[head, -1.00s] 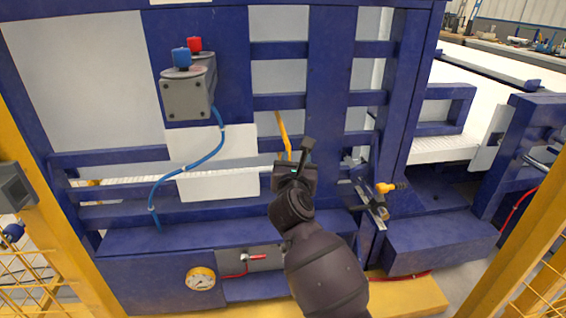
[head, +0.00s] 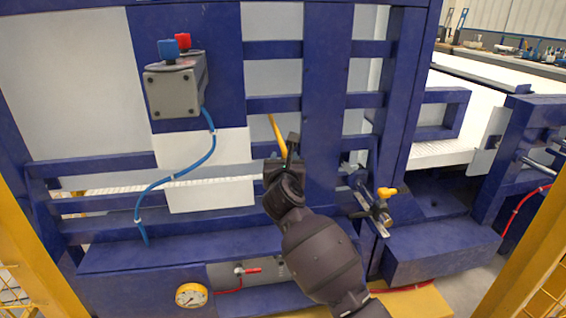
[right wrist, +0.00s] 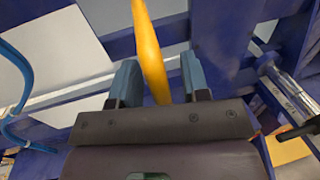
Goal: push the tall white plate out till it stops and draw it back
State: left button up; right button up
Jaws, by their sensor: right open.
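Other white panels show behind the frame, and I cannot tell for certain which one the task names. A yellow handle (head: 277,135) slants down toward my right gripper (head: 281,158). In the right wrist view the yellow handle (right wrist: 149,50) runs down between the two fingers of the open right gripper (right wrist: 159,82), with gaps at both sides. My left gripper is not in view.
A grey box with blue and red buttons (head: 175,92) juts out at upper left. A yellow-knobbed valve (head: 384,193) sticks out right of my arm. A gauge (head: 190,295) and red-handled valve (head: 247,271) sit low in front. Yellow posts flank the frame.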

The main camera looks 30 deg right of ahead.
jog(key=shift+w+d, duration=0.2)
jog(key=shift+w, duration=0.1)
grip_shut()
jog(key=x, duration=0.3)
jog(key=a+x, duration=0.1)
jog(key=x, duration=0.2)
jog(key=w+x, duration=0.1)
jog(key=x, duration=0.1)
jog(key=shift+w+a+b, duration=0.1)
jog(key=shift+w+b, duration=0.2)
jog(key=shift+b, duration=0.05)
